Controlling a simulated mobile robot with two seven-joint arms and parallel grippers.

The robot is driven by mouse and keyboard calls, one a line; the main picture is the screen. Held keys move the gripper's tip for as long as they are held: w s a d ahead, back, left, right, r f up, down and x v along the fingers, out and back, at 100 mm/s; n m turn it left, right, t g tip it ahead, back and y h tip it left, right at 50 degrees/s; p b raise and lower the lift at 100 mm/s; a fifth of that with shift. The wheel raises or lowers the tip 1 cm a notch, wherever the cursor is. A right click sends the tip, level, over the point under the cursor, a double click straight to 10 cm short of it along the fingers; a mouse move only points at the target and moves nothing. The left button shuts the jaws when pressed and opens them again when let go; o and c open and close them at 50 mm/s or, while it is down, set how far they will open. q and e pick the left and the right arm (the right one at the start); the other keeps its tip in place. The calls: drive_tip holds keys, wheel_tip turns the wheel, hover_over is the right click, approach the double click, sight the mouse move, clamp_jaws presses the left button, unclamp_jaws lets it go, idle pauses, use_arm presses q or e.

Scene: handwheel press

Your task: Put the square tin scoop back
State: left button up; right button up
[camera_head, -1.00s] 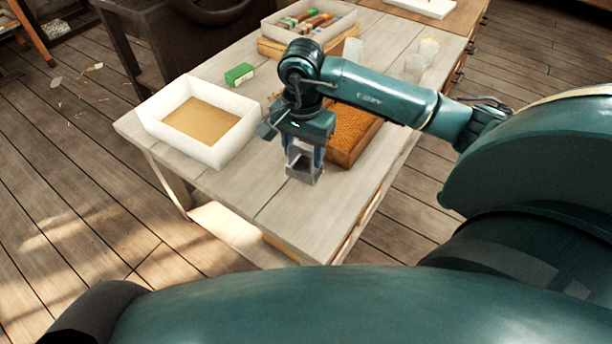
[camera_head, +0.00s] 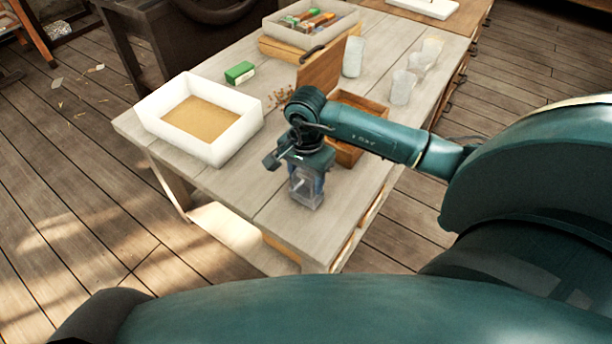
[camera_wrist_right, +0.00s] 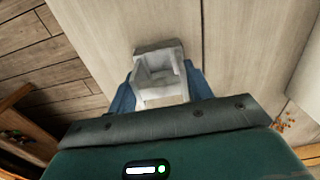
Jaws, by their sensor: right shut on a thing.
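The square tin scoop (camera_head: 312,201) is a small grey box-like piece, held in my right gripper (camera_head: 306,184) over the near part of the table. In the right wrist view the scoop (camera_wrist_right: 158,68) sits between the two blue fingers of my right gripper (camera_wrist_right: 163,88), with its hollow visible. The gripper is shut on it. I cannot tell whether the scoop touches the tabletop. My left gripper is not in view.
A white tray (camera_head: 158,104) with tan contents stands to the left. A wooden box (camera_head: 372,103) with a raised lid (camera_head: 322,68) is behind my right arm. The near tabletop is bare.

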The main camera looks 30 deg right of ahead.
drive_tip(key=shift+f, duration=0.2)
drive_tip(key=o, duration=1)
drive_tip(key=shift+r, duration=0.1)
drive_tip(key=shift+c, duration=0.2)
